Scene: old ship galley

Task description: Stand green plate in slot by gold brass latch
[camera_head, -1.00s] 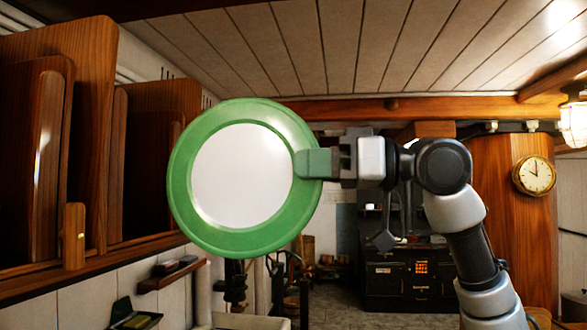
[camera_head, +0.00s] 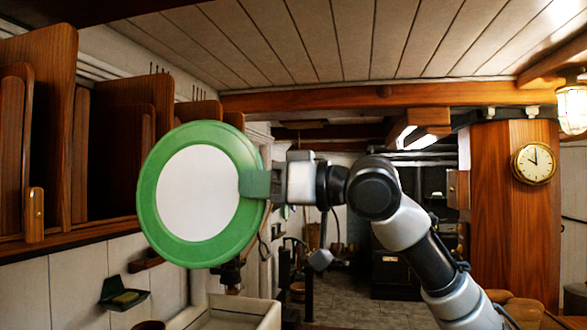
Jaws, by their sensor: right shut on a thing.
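The green plate (camera_head: 163,228) with a white centre is held upright in the middle-left of the head view, its face toward me. My right gripper (camera_head: 262,184) is shut on its right rim. A small wooden latch post (camera_head: 34,214) with a gold brass spot sits at the rack's front edge, at far left. The plate covers part of the rack's far end. My left gripper is not in view.
Below the rack are a small shelf (camera_head: 146,262), a green soap dish (camera_head: 124,294) and a pale sink (camera_head: 228,312). A wooden column with a clock (camera_head: 533,163) stands right. A dark stove (camera_head: 392,275) is at the back. A lamp (camera_head: 572,108) hangs upper right.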

